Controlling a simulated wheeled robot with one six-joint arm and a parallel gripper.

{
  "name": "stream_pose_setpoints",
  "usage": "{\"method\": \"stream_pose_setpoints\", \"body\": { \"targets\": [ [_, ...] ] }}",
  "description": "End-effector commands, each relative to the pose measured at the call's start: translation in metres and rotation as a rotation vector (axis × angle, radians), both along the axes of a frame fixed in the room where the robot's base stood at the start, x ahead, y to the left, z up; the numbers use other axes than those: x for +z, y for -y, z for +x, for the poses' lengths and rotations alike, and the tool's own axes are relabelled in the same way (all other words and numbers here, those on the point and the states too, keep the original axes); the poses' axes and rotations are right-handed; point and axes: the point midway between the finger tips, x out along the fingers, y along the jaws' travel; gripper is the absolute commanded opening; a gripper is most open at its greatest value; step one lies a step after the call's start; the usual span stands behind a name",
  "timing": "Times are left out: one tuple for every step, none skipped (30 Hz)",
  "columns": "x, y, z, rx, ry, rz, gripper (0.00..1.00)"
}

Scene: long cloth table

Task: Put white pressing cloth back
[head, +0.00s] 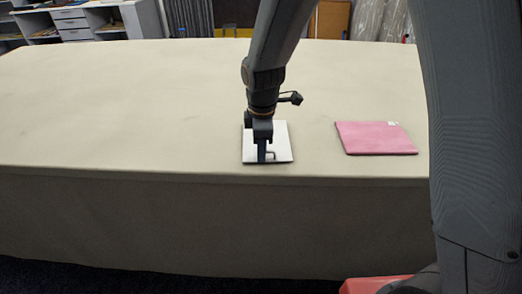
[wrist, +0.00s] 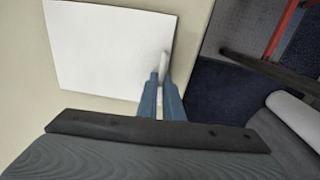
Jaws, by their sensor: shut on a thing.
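The white pressing cloth (head: 281,135) is a flat white square on the table near its front edge. It also shows in the wrist view (wrist: 105,45), lying on the beige tabletop. My gripper (head: 264,154) points down at the front part of the cloth. In the wrist view my gripper (wrist: 160,76) has its two blue fingers close together at the cloth's edge, shut on a narrow raised pale piece there. The fingers hide part of where this piece meets the cloth.
A pink square pad (head: 375,138) with a small white tag lies to the right on the long beige table (head: 130,110). The left and back of the tabletop are clear. White shelving (head: 100,20) and leaning boards stand beyond the table. Dark floor lies past the front edge.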

Motion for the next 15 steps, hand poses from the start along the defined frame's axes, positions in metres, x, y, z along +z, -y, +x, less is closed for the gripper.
{"method": "stream_pose_setpoints", "body": {
  "targets": [
    [-0.0013, 0.0000, 0.0000, 0.000, 0.000, 0.000, 0.00],
    [-0.0018, 0.0000, 0.0001, 0.000, 0.000, 0.000, 0.00],
    [-0.0025, 0.0000, 0.0000, 0.000, 0.000, 0.000, 0.00],
    [-0.0031, 0.0000, 0.0001, 0.000, 0.000, 0.000, 0.00],
    [-0.0036, 0.0000, 0.0001, 0.000, 0.000, 0.000, 0.00],
    [-0.0043, -0.0001, 0.0001, 0.000, 0.000, 0.000, 0.00],
    [-0.0049, -0.0001, 0.0001, 0.000, 0.000, 0.000, 0.00],
    [-0.0054, -0.0001, 0.0001, 0.000, 0.000, 0.000, 0.00],
    [-0.0054, -0.0002, 0.0002, 0.000, 0.001, 0.000, 0.10],
    [-0.0052, -0.0001, 0.0002, 0.000, 0.001, 0.000, 0.15],
    [-0.0051, -0.0001, 0.0001, 0.000, 0.000, 0.000, 0.20],
    [-0.0051, 0.0000, 0.0000, 0.000, 0.000, 0.000, 0.27],
    [-0.0052, 0.0000, -0.0001, 0.000, 0.000, 0.000, 0.28],
    [-0.0052, 0.0000, -0.0002, 0.000, 0.000, 0.000, 0.28],
    [-0.0053, 0.0001, -0.0002, 0.000, 0.000, 0.000, 0.28]
  ]
}}
